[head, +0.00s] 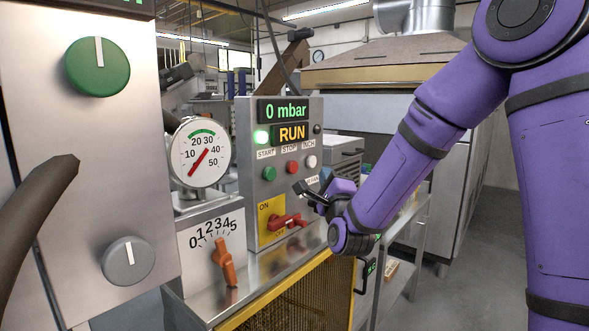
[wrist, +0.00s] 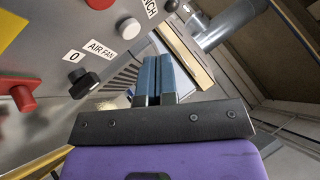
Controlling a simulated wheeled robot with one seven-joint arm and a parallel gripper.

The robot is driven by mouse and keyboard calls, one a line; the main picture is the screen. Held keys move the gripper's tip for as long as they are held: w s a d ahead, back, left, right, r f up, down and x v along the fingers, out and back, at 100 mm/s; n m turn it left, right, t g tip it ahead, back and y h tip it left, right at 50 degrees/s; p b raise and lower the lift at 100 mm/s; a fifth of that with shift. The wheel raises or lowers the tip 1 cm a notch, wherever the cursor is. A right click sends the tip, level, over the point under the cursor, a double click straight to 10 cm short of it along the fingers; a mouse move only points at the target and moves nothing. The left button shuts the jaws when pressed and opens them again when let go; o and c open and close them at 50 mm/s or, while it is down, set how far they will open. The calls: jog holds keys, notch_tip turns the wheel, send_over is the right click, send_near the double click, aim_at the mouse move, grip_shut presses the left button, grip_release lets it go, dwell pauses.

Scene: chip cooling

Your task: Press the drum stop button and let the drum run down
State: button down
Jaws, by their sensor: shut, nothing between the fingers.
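The control panel (head: 243,200) stands at the centre of the head view. Its red STOP button (head: 292,166) sits between the green START button (head: 269,173) and the white INCH button (head: 311,161). The display (head: 291,133) reads RUN in amber. My gripper (head: 326,175) is in front of the panel's lower right, below and right of STOP and apart from it. In the wrist view its blue fingers (wrist: 158,75) are shut together and empty. There the red STOP button (wrist: 100,4) is cut by the top edge, and the white INCH button (wrist: 128,28) lies nearer the fingers.
A red rotary switch (head: 287,220) on a yellow plate projects below the buttons. A black AIR FAN knob (wrist: 88,83) is left of my fingers. The gauge (head: 200,152) and orange lever (head: 224,262) stand left. A yellow mesh guard (head: 300,297) is below.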

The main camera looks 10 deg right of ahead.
jog(key=w+a, duration=0.3)
jog(key=w, duration=0.2)
jog(key=shift+a, duration=0.3)
dwell(1.9)
jog(key=shift+w+a, duration=0.25)
jog(key=shift+w, duration=0.05)
jog(key=shift+w+a, duration=0.25)
jog(key=shift+w, duration=0.15)
dwell(0.8)
dwell(0.4)
jog(key=shift+s+d, duration=0.5)
jog(key=shift+s, duration=0.25)
jog(key=s+d, duration=0.1)
jog(key=s, duration=0.1)
jog(key=s+d, duration=0.2)
dwell(0.4)
